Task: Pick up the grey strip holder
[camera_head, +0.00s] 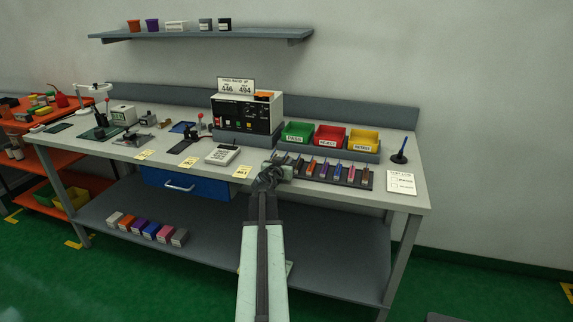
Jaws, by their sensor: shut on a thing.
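My arm reaches up from the bottom of the picture to the front edge of the workbench. My dark gripper (272,172) is at its end, over the bench top just left of a dark rack. It is shut on a small grey piece (285,168), which looks like the grey strip holder. The fingers cover part of it, and I cannot tell whether it is clear of the bench or rack. Several coloured strip holders (338,169) stand in a row in the dark rack (362,180).
Green (297,140), red (331,145) and yellow (364,148) bins stand behind the rack. A calculator-like device (222,154) and a yellow label (242,172) lie left of my gripper. A tester box (262,115) stands behind. A white card (400,182) lies right of the rack.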

